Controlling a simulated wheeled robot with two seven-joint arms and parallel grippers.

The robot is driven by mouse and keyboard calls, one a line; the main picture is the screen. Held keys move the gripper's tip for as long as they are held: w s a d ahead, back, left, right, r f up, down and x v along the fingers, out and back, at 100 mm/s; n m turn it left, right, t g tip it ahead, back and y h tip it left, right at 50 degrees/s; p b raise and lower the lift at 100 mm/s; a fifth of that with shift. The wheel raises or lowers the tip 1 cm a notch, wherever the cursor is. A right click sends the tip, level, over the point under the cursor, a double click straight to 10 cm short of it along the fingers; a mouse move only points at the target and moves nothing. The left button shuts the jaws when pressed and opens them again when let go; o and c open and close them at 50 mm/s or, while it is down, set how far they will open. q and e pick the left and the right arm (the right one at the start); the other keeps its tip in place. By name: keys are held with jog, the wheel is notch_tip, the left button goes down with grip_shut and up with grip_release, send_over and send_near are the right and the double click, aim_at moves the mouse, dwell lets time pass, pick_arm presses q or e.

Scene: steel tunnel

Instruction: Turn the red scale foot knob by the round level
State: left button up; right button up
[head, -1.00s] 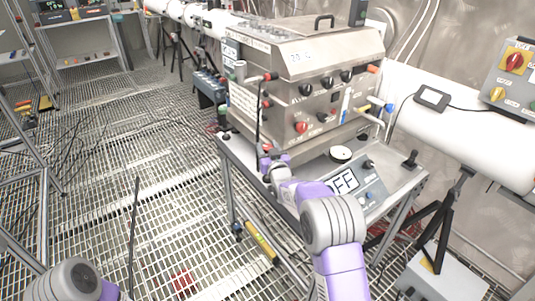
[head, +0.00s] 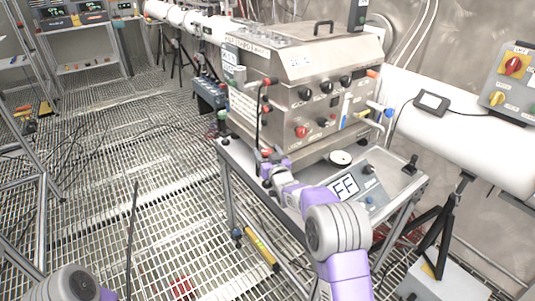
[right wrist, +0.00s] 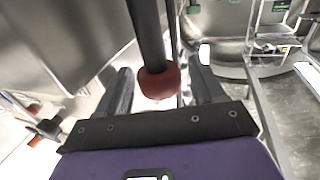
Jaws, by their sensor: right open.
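A red rounded knob (right wrist: 158,82) sits at the end of a dark rod in the right wrist view. It lies between the two fingers of my right gripper (right wrist: 160,72), with a visible gap to each finger. In the head view a small red spot (head: 266,153) shows just beyond my right gripper (head: 270,165), at the left edge of the cart top. My right gripper is open. A round white disc (head: 340,158) on the cart top may be the round level; I cannot tell. My left gripper is out of view; only part of its arm shows at lower left.
A steel control box (head: 318,85) with several knobs stands on the cart (head: 398,182). A panel with a display (head: 345,186) lies in front of it. A white pipe (head: 455,140) runs at right. The grated floor (head: 165,215) left of the cart is mostly clear.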

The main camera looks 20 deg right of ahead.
jog(key=s+p, duration=0.1)
jog(key=s, duration=0.6)
jog(key=shift+s+d, duration=0.2)
jog(key=shift+s, duration=0.1)
jog(key=shift+r, duration=0.1)
